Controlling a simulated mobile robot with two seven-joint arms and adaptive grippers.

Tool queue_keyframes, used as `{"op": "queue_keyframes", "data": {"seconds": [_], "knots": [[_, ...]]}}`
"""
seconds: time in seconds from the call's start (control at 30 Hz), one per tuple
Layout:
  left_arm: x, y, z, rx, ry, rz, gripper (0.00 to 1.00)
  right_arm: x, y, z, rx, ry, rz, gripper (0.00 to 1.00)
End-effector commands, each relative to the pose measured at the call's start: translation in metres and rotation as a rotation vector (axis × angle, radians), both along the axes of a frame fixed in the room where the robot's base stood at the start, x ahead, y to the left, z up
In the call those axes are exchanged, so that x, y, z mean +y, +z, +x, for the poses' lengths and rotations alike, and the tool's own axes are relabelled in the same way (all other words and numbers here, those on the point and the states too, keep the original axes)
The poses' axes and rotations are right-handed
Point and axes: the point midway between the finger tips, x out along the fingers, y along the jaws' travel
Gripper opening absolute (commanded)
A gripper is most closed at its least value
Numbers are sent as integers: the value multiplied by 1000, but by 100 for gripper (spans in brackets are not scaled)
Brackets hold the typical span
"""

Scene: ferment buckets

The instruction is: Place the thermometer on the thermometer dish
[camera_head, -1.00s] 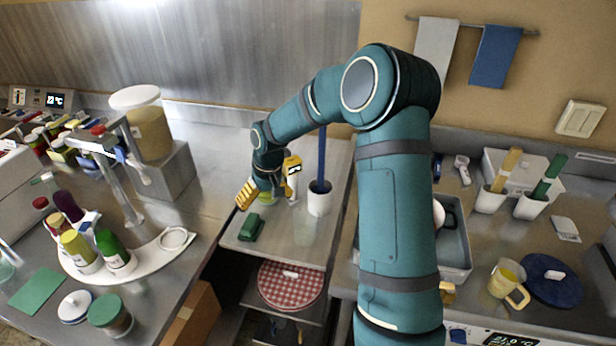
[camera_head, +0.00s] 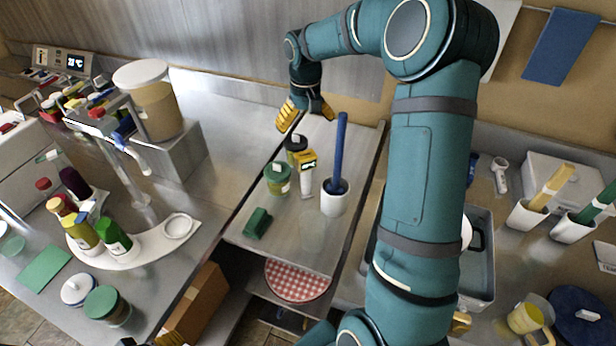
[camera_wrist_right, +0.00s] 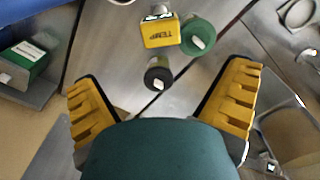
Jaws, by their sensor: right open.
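The yellow thermometer (camera_head: 307,161), with a small display and a pale lower part, stands upright on the narrow metal counter. It also shows in the right wrist view (camera_wrist_right: 160,33), with TEMP on its yellow face. A round white dish (camera_head: 178,226), probably the thermometer dish, sits at the right end of the curved white tray on the left counter and looks empty. My right gripper (camera_head: 307,112) is open and empty, behind and above the thermometer and apart from it. Its yellow fingers spread wide in the wrist view (camera_wrist_right: 163,85). My left gripper is not visible.
Beside the thermometer stand a green-lidded jar (camera_head: 278,178), a dark-lidded jar (camera_head: 296,146) and a white pot (camera_head: 335,200) with a blue-handled tool. A green block (camera_head: 257,223) lies in front. Bottles stand on the curved tray (camera_head: 145,250). Bare counter lies left of the jars.

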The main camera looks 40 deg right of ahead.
Motion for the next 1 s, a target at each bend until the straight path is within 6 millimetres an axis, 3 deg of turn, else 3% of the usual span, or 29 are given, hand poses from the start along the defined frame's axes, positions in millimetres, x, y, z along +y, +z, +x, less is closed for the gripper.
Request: {"op": "queue_keyframes", "data": {"seconds": [0.3, 0.57, 0.8, 1.0], "knots": [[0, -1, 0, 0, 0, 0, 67, 0, -59, -1, 4, 0, 2, 99], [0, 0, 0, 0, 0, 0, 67, 0, -78, -1, 3, -1, 2, 99], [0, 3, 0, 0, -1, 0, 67, 2, -110, -3, 4, -1, 3, 99], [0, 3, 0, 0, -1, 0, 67, 2, -126, -3, 1, 0, 1, 99]]}}
